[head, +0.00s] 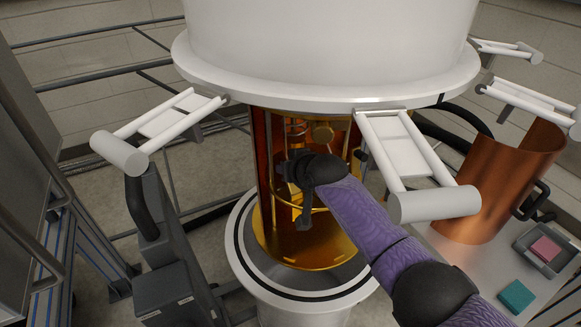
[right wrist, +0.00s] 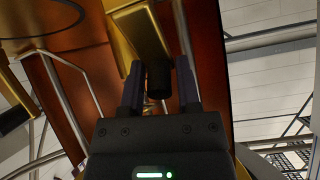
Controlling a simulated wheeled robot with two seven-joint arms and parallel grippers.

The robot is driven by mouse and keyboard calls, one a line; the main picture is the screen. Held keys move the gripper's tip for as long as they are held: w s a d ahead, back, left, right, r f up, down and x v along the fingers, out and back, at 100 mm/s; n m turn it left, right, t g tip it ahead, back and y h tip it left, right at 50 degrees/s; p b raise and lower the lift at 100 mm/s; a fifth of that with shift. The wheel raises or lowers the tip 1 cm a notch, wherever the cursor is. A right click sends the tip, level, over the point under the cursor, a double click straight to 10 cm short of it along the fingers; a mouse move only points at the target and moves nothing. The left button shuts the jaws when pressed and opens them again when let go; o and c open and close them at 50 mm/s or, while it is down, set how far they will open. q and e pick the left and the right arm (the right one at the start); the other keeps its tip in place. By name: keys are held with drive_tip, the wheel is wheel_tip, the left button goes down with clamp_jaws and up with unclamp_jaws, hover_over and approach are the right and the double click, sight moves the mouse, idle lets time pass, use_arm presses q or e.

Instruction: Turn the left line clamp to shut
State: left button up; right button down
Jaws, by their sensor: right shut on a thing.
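My right gripper (head: 290,170) reaches into the gold interior under the white cylinder in the head view, and my wrist hides what it holds there. In the right wrist view my right gripper (right wrist: 158,82) has its two dark fingers on either side of a short black handle (right wrist: 158,76), and it is shut on it. The handle sits at the end of a gold block (right wrist: 140,38), which looks like a line clamp. A second black handle (right wrist: 12,120) shows at the left edge of that view, apart from my gripper. My left gripper is out of view.
The white cylinder (head: 330,50) hangs above, with white brackets (head: 400,150) sticking out around its rim. An open white vessel (head: 240,262) stands below the gold plate (head: 290,250). A curved copper shield (head: 500,185), a pink block (head: 545,249) and a teal block (head: 516,296) are at right.

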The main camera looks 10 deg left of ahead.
drive_tip(key=shift+c, duration=2.4)
unclamp_jaws()
drive_tip(key=shift+s+d+r+p, duration=0.2)
drive_tip(key=shift+r+p, duration=0.1)
drive_tip(key=shift+p, duration=0.15)
drive_tip(key=p+v, duration=0.5)
drive_tip(key=v, duration=0.4)
drive_tip(key=shift+s, duration=0.1)
